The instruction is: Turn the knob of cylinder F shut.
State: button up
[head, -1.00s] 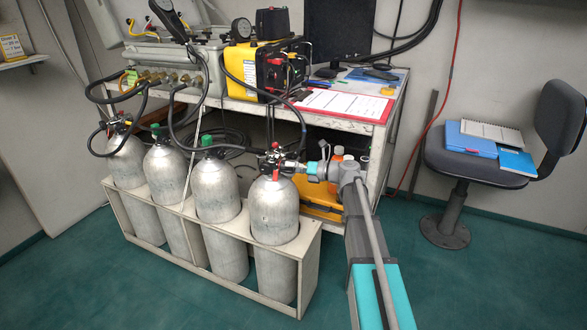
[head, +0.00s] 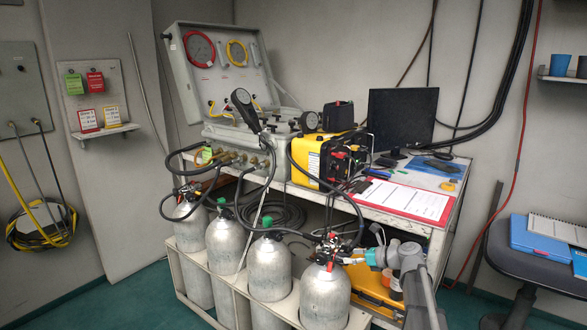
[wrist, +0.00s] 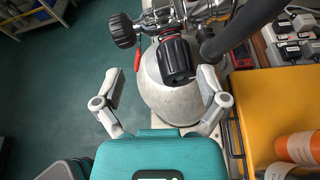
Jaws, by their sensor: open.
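Several silver cylinders stand in a rack (head: 240,290) in the head view. I cannot read a letter F on any of them. My gripper (head: 358,259) is at the valve of the rightmost cylinder (head: 325,298), which has a red tag. In the wrist view my gripper (wrist: 162,76) is open, its fingers apart on either side of a ribbed black knob (wrist: 176,60) that points toward me. I see no clear contact. The silver cylinder (wrist: 158,93) is below. A second black knob (wrist: 121,30) sits up and left on the same valve, near the red tag (wrist: 137,58).
A black hose (wrist: 240,25) passes close right of the knob in the wrist view. A yellow-orange case (wrist: 265,125) with orange-capped bottles lies to the right. The table (head: 440,240) with a gauge panel (head: 245,130) stands behind the cylinders.

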jog(key=s+a+r+n+g+h+p, duration=0.1)
jog(key=s+r+n+g+h+p, duration=0.2)
jog(key=s+n+p, duration=1)
jog(key=s+r+n+g+h+p, duration=0.4)
jog(key=s+r+n+h+p, duration=0.4)
jog(key=s+r+n+p, duration=0.5)
jog(key=shift+a+r+g+h+p, duration=0.35)
jog(key=shift+r+p, duration=0.25)
jog(key=shift+p, duration=0.55)
